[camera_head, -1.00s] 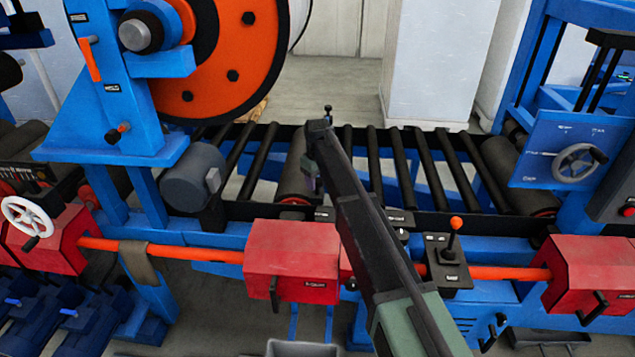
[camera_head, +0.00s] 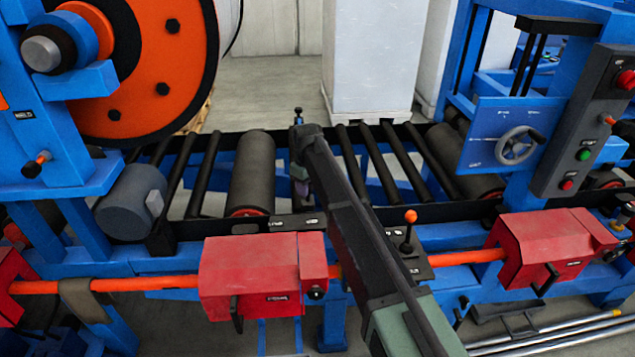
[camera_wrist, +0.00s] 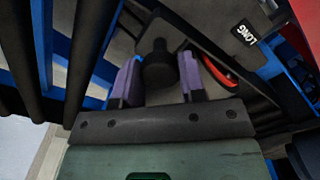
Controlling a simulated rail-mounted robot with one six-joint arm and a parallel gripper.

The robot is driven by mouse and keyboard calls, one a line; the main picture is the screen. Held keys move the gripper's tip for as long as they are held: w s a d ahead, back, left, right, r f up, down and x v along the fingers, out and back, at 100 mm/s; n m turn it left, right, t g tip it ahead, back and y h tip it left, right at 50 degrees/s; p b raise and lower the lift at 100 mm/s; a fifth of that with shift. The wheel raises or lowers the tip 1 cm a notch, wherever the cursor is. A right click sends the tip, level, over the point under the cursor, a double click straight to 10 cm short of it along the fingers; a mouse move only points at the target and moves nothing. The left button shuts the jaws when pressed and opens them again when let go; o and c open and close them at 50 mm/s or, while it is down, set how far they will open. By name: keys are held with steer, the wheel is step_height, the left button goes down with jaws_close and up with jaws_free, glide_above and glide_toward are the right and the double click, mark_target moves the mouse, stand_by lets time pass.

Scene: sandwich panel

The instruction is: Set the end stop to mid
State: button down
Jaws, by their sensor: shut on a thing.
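My gripper (camera_wrist: 160,82) has purple finger pads on either side of a dark round knob (camera_wrist: 158,62) and is shut on it. I take this knob to be the end stop's grip. In the head view my gripper (camera_head: 302,188) reaches down over the roller bed, just right of a large grey roller (camera_head: 252,170). The end stop's dark bar and far clamp (camera_head: 298,117) show beyond my arm, which hides most of the rest. A label reading LONG (camera_wrist: 246,32) lies to one side in the wrist view. Small position labels on the near rail (camera_head: 276,225) are too small to read.
Red housings (camera_head: 250,275) sit on an orange bar in front of the bed. A small lever with an orange knob (camera_head: 410,216) stands right of my arm. A blue panel with a handwheel (camera_head: 516,146) is further right. Black rollers (camera_head: 425,160) lie clear to the right.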

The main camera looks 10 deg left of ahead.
steer(key=shift+d, duration=0.35)
steer(key=c, duration=0.7)
jaws_free()
steer(key=shift+a, duration=0.2)
step_height(320, 180, up, 11)
steer(key=p, duration=1)
steer(key=shift+p, duration=0.4)
steer(key=shift+f, duration=0.1)
